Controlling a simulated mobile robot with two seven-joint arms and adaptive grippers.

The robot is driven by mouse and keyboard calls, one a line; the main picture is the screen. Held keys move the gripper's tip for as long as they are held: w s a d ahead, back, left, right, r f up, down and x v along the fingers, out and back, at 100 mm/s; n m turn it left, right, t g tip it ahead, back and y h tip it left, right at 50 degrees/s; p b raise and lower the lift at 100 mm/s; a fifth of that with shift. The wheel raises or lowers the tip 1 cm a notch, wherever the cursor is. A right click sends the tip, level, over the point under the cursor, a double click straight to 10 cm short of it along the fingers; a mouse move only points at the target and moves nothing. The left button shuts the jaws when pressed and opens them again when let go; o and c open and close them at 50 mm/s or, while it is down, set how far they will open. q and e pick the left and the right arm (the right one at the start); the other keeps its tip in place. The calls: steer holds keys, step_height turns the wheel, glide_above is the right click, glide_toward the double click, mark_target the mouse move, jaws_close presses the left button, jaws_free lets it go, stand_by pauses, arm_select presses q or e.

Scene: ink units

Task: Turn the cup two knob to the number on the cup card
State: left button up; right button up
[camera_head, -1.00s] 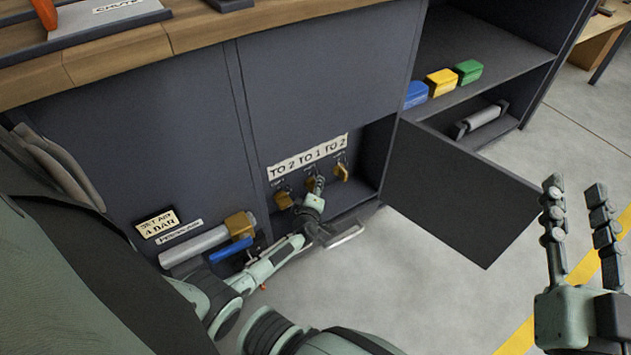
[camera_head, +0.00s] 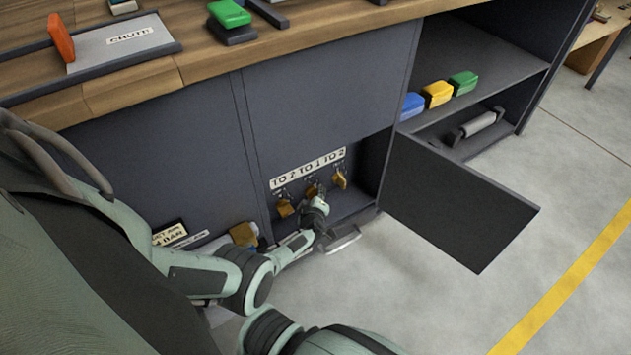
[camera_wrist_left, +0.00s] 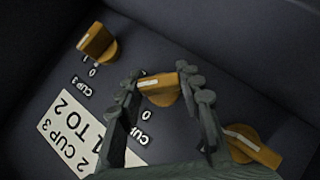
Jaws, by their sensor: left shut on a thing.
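The cup two knob, the middle of three yellow knobs, shows in the head view (camera_head: 311,190) inside the open cabinet bay. In the left wrist view the cup two knob (camera_wrist_left: 160,90) lies between my left gripper's fingers (camera_wrist_left: 161,80), which are shut on it. Its white mark points towards picture left there. In the head view my left gripper (camera_head: 314,203) reaches the knob from below, partly covering it. The white cup card (camera_head: 308,168) above the knobs reads TO 2, TO 1, TO 2. The card also shows in the wrist view (camera_wrist_left: 62,132), turned over and partly hidden. My right gripper is out of view.
The cup one knob (camera_head: 285,208) and cup three knob (camera_head: 340,179) flank the middle one closely. A dark open door (camera_head: 455,205) stands out to the right of the bay. Blue, yellow and green blocks sit on the shelf (camera_head: 470,70) beyond. The right floor is clear.

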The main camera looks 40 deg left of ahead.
arm_select(q)
steer(key=shift+w, duration=0.15)
steer(key=shift+r, duration=0.1)
steer(key=o, duration=1.2)
